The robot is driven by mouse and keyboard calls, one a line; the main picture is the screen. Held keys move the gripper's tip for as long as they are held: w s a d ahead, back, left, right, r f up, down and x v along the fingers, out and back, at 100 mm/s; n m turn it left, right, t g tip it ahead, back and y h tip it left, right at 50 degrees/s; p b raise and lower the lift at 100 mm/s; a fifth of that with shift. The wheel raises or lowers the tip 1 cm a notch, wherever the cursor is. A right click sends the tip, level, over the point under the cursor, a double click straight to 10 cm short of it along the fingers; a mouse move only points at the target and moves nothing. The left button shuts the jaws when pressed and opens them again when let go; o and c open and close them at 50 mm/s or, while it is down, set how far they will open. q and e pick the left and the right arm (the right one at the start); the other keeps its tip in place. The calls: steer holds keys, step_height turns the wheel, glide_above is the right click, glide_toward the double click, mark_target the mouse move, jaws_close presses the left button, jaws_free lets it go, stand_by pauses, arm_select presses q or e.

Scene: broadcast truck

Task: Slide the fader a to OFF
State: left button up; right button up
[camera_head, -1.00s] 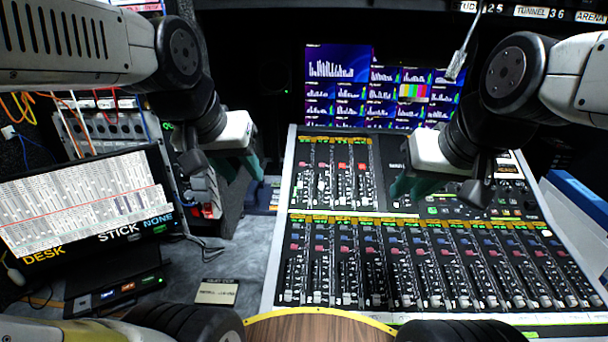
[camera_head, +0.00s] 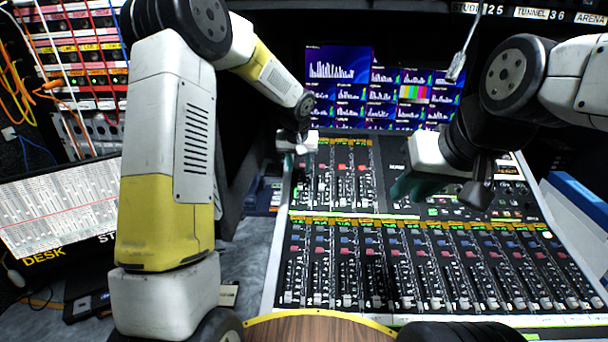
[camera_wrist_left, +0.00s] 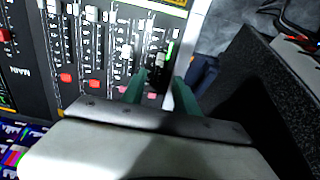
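The mixing console (camera_head: 281,215) fills the right half of the head view, with a short upper-left fader bank (camera_head: 335,185) and a long lower bank (camera_head: 430,265). I cannot read which fader is labelled a. My left gripper (camera_head: 297,155) is over the top-left corner of the upper bank. In the left wrist view its green fingers (camera_wrist_left: 160,88) are apart, on either side of the bank's end fader strip.
Monitors (camera_head: 340,65) stand behind the console. A tilted screen (camera_head: 60,210) is at the left, partly hidden by my left arm. A wooden ledge with a yellow edge (camera_head: 320,328) is at the front. Beside the console in the wrist view is a dark box (camera_wrist_left: 250,85).

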mark_target(300, 182)
arm_select(q)
steer(key=x, duration=0.8)
jaws_close()
stand_by(1.4)
